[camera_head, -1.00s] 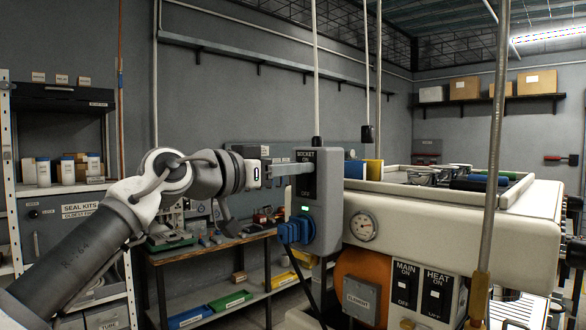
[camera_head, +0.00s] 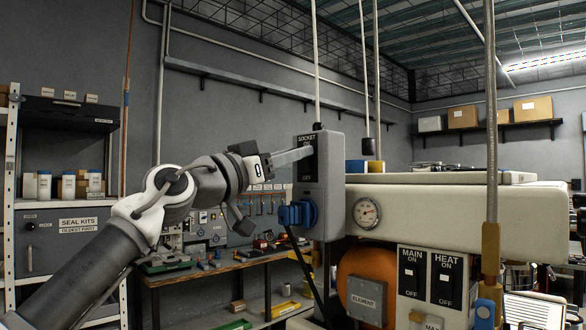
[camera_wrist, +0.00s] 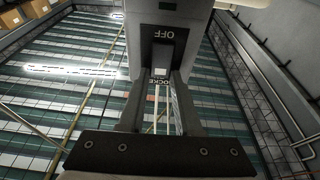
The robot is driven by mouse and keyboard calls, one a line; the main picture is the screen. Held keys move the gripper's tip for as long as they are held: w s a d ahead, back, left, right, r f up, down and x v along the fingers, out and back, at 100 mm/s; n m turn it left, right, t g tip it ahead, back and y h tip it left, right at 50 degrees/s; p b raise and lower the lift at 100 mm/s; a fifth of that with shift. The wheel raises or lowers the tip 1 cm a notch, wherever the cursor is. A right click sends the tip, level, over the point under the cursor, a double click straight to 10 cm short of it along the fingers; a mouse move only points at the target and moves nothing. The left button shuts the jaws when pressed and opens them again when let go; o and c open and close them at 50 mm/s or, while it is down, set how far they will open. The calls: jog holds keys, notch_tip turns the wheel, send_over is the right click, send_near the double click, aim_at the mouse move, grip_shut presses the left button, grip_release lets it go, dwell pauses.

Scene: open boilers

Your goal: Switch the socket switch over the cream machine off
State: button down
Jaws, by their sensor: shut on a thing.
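The grey socket box (camera_head: 328,185) hangs on a thin conduit at the left end of the cream machine (camera_head: 450,215). Its black switch panel (camera_head: 308,170) is marked SOCKET ON above and OFF below. A blue plug (camera_head: 297,214) sits under the panel. My gripper (camera_head: 303,153) reaches in from the left, its fingertips at the panel's upper half. The wrist view shows the panel (camera_wrist: 162,45) upside down, with my gripper's fingers (camera_wrist: 163,78) shut on the socket switch. The fingers partly hide the switch, so its position is unclear. No green light shows on the box.
Below the cream body are the MAIN switch (camera_head: 411,274) and HEAT switch (camera_head: 446,280), with a gauge (camera_head: 367,212) above left. A vertical pipe (camera_head: 491,120) stands in front of the machine. A workbench (camera_head: 210,262) and shelves stand behind my arm.

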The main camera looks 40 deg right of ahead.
dwell(0.3)
jog(key=c, duration=0.6)
grip_release()
jog(key=b+v, duration=0.1)
jog(key=v, duration=1.6)
jog(key=shift+a, duration=0.25)
